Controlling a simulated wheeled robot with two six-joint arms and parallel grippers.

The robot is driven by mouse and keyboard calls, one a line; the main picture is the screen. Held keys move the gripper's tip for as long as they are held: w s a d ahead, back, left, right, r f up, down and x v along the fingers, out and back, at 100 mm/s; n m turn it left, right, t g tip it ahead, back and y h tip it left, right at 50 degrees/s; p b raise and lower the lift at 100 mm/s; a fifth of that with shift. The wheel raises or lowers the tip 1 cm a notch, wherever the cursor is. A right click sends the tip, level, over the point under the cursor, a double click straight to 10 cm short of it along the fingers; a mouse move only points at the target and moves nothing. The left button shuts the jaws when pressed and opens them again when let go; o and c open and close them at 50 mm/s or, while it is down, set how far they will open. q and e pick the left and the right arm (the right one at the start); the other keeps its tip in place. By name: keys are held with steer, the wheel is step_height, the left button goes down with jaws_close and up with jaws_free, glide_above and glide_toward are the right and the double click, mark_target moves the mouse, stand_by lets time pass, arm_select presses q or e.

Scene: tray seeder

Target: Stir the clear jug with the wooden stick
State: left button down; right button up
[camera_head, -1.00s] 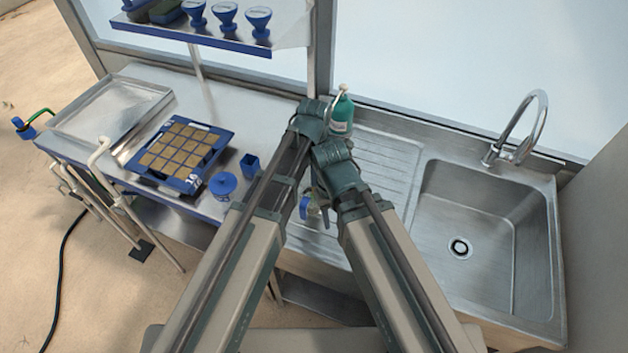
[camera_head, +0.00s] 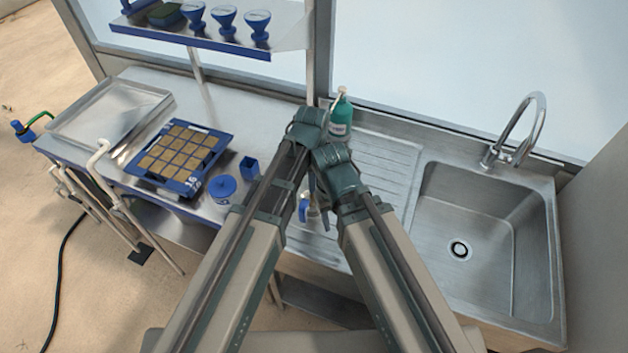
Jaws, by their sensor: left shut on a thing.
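The clear jug (camera_head: 313,211) is on the drainboard, mostly hidden behind my two arms. A small blue part of it (camera_head: 303,207) shows at its left. My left gripper (camera_head: 312,182) is over the jug, largely covered by the arms, and is shut on the wooden stick. The stick itself is hidden or too small to make out. My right gripper (camera_head: 326,217) is low beside the jug at its right. Its jaws are too hidden to read.
A green bottle (camera_head: 341,117) stands behind my wrists. The sink (camera_head: 487,190) with its tap (camera_head: 526,125) is at right. A blue seed tray (camera_head: 222,147), a blue lidded pot (camera_head: 222,187) and a blue cup (camera_head: 249,168) are on the left bench. A shelf (camera_head: 287,42) hangs above.

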arm_select(q)
steer(key=shift+r, duration=0.1)
step_height(320, 180, up, 11)
steer(key=p, duration=1.1)
steer(key=shift+a, duration=0.1)
steer(key=shift+r, duration=0.15)
stand_by(0.9)
step_height(320, 180, up, 5)
steer(key=p, duration=0.5)
